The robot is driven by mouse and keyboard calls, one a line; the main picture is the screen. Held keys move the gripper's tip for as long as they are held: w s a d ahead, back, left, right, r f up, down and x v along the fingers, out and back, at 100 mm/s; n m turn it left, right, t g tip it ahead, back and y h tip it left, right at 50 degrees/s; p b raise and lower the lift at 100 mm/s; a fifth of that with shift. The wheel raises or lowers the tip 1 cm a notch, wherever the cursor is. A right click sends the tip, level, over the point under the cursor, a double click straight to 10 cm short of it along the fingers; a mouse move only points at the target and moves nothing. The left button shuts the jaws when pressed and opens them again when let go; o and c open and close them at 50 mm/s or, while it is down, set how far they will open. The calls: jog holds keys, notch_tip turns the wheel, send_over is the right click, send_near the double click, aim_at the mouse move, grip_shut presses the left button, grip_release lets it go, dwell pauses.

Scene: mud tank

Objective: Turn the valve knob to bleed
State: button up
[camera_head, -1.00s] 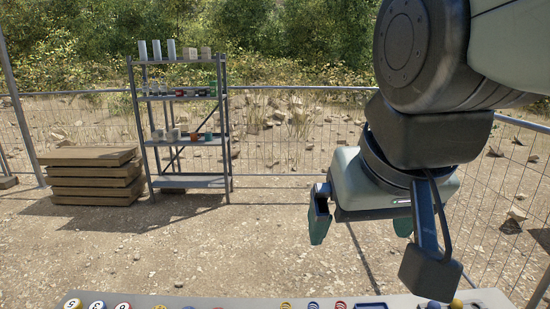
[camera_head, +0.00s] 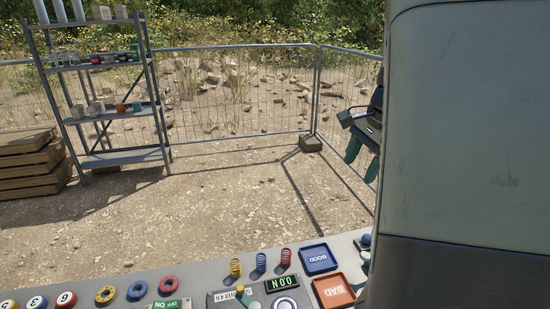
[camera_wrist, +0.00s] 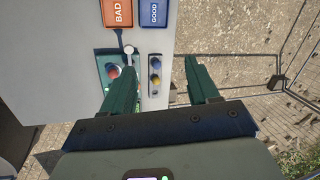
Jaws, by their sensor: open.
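I cannot make out for sure which part is the valve knob, and no "bleed" marking is readable. In the wrist view, a green panel (camera_wrist: 106,64) carries a round red and blue part (camera_wrist: 113,71), and a pale round-headed lever (camera_wrist: 128,50) shows above it. The left finger partly covers this panel. My gripper (camera_wrist: 159,65) is open and empty, its green fingers apart over the table's edge. In the head view my gripper (camera_head: 361,160) shows at the right, partly hidden by my own arm, which also hides the table's right end.
The table (camera_head: 205,275) holds coloured springs (camera_head: 261,262), rings (camera_head: 137,290), a blue GOOD tray (camera_head: 318,258), an orange BAD tray (camera_head: 334,291) and a green display (camera_head: 282,284). In the wrist view, a narrow holder with small balls (camera_wrist: 155,80) lies between the fingers. A shelf (camera_head: 125,157) and fence stand behind.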

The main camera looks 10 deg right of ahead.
jog(key=s+d+f+m+g+h, duration=0.1)
jog(key=d+f+m+g, duration=0.2)
jog(key=d+f+m, duration=1.1)
jog(key=d+f+n, duration=0.2)
jog(key=f, duration=0.3)
jog(key=d+f+n, duration=0.1)
jog(key=d+f, duration=0.1)
jog(key=f, duration=0.3)
jog(key=d+f+n, duration=0.2)
jog(key=f, duration=0.3)
jog(key=shift+s+f+n, duration=0.15)
jog(key=shift+f+n, duration=0.15)
jog(key=c, duration=1)
jog(key=shift+c, duration=0.2)
